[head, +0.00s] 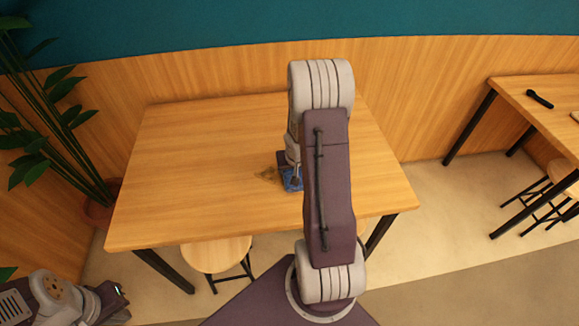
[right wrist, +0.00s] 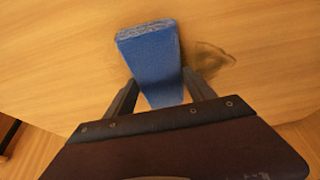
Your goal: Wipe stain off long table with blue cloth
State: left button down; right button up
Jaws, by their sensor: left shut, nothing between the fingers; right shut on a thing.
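The long wooden table (head: 190,150) stands in front of me. A dark brown stain (head: 268,174) lies near its middle and also shows in the right wrist view (right wrist: 213,62), just right of the cloth. The blue cloth (right wrist: 153,62) is a folded block between the fingers of my right gripper (right wrist: 160,90), which is shut on it at or very near the table top. In the head view the cloth (head: 291,181) is partly hidden behind my right arm, beside the stain. My left gripper (head: 122,290) is at the lower left, away from the table; its fingers show poorly.
A round stool (head: 215,254) stands at the table's near edge. A potted plant (head: 55,150) is at the left. A second table (head: 545,105) with a dark object (head: 539,98) and stools are at the right. The table's left half is clear.

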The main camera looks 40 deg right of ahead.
jog(key=shift+s+d+r+p, duration=0.1)
jog(key=shift+s+d+p, duration=0.8)
jog(key=shift+d+p, duration=0.35)
jog(key=shift+d, duration=0.1)
jog(key=shift+w, duration=0.1)
jog(key=a+b, duration=0.1)
jog(key=w+a+b, duration=0.1)
jog(key=b, duration=0.1)
jog(key=shift+w+a+f, duration=0.1)
jog(key=shift+w+f, duration=0.05)
jog(key=shift+f, duration=0.25)
jog(key=shift+w+a+r, duration=0.1)
jog(key=shift+a, duration=0.2)
jog(key=shift+a+r, duration=0.1)
jog(key=shift+r, duration=0.05)
